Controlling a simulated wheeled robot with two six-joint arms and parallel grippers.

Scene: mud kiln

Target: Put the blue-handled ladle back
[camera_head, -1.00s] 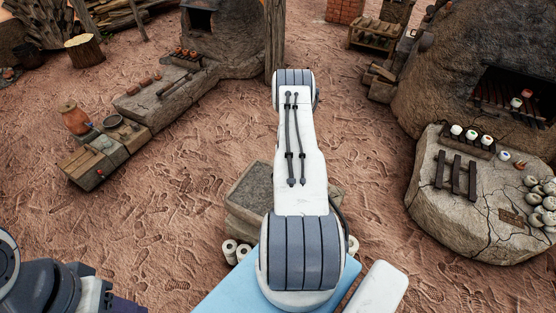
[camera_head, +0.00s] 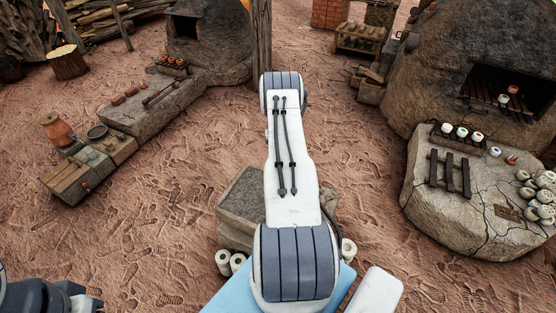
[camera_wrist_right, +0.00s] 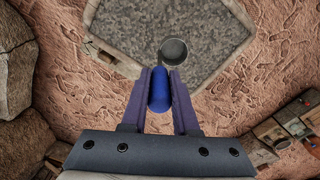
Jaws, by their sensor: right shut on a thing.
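The blue-handled ladle shows in the right wrist view. Its blue handle (camera_wrist_right: 159,91) sits between the purple fingers of my right gripper (camera_wrist_right: 159,84), which is shut on it. The cup appears over a grey stone block (camera_wrist_right: 135,35). In the head view my right arm hides its gripper and the ladle. My left arm shows only at the lower left edge; its fingers are out of view.
The stone block also shows in the head view (camera_head: 238,200), behind my arm. White rolls (camera_head: 223,262) stand beside it. A low bench with an orange jug (camera_head: 57,130) is at left. A large rock with cups (camera_head: 462,132) and stacked bowls is at right. Sandy ground between is open.

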